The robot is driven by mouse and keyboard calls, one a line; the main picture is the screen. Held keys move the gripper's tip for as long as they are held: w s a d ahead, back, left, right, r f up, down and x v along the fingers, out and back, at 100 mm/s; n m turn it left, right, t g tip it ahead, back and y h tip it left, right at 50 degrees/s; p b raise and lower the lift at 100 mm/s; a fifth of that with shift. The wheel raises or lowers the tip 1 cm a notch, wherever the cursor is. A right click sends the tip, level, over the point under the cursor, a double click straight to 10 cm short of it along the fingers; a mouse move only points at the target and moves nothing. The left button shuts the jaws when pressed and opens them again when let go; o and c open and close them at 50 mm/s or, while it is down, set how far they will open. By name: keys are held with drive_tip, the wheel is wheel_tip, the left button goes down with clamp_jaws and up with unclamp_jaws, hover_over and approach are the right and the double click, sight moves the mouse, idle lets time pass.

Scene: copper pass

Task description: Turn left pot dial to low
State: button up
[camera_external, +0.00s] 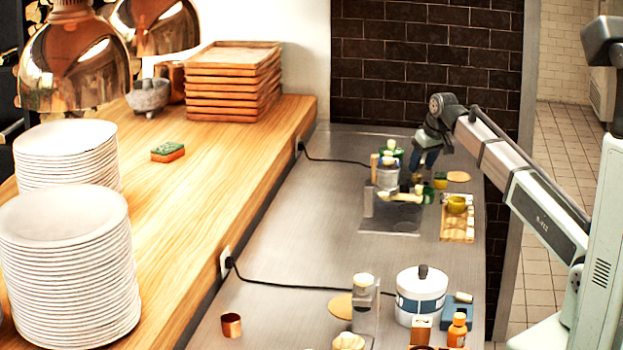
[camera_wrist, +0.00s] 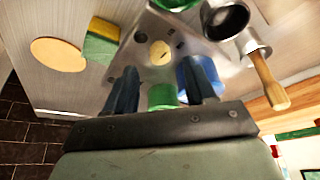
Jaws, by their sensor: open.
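My gripper (camera_external: 419,176) is over the far counter station, pointing down. In the wrist view its two dark fingers (camera_wrist: 164,70) are apart, with a green round object (camera_wrist: 162,96) seen between them. A round cream knob (camera_wrist: 160,52) on a metal panel (camera_wrist: 152,28) shows just beyond the fingertips; it may be a dial, but its setting cannot be read. A blue object (camera_wrist: 186,74) is beside the right finger. In the external view the far station (camera_external: 376,218) is small and partly crowded by other things. Which dial is the left pot's cannot be told.
A dark-mouthed pan (camera_wrist: 226,18) and a wooden handle (camera_wrist: 266,82) are at the right of the wrist view. A white-and-blue pot (camera_external: 421,295) stands near. The counter's middle (camera_external: 320,240) is mostly clear.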

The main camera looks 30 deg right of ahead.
sight(417, 175)
drive_tip(key=shift+x, duration=2.15)
clamp_jaws()
